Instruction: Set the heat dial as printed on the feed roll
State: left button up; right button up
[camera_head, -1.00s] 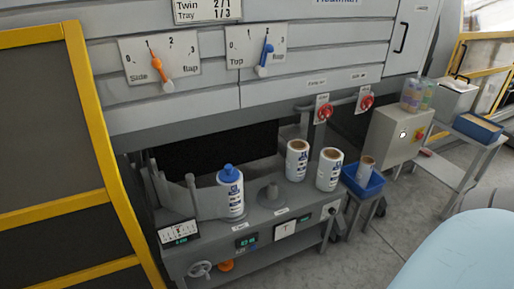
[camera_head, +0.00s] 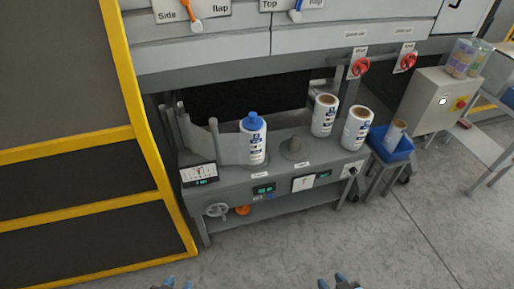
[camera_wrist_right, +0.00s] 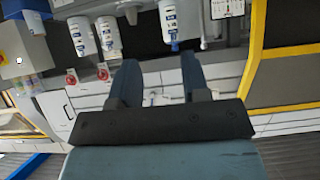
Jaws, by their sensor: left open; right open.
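The feed roll (camera_head: 254,143), white with blue print and a blue cap, stands upright on the grey bench (camera_head: 225,178); its print is too small to read. On the bench front are a white square panel (camera_head: 303,183) with a dark pointer, small green displays (camera_head: 263,189), and a small knob (camera_head: 353,171). I cannot tell which is the heat dial. My left gripper (camera_head: 176,284) and right gripper (camera_head: 332,283) show only fingertips at the bottom edge, apart from the bench. In the right wrist view, upside down, the right gripper (camera_wrist_right: 160,75) is open and empty.
Two more rolls (camera_head: 324,115) stand right of a bare spindle (camera_head: 294,148). A blue bin (camera_head: 392,145) holds a small roll. Red knobs (camera_head: 359,65) hang above. A yellow-framed guard (camera_head: 165,180) stands left. The floor before the bench is clear.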

jog(key=shift+w, duration=0.1)
jog(key=o, duration=0.5)
jog(key=c, duration=0.5)
jog(key=shift+a, duration=0.15)
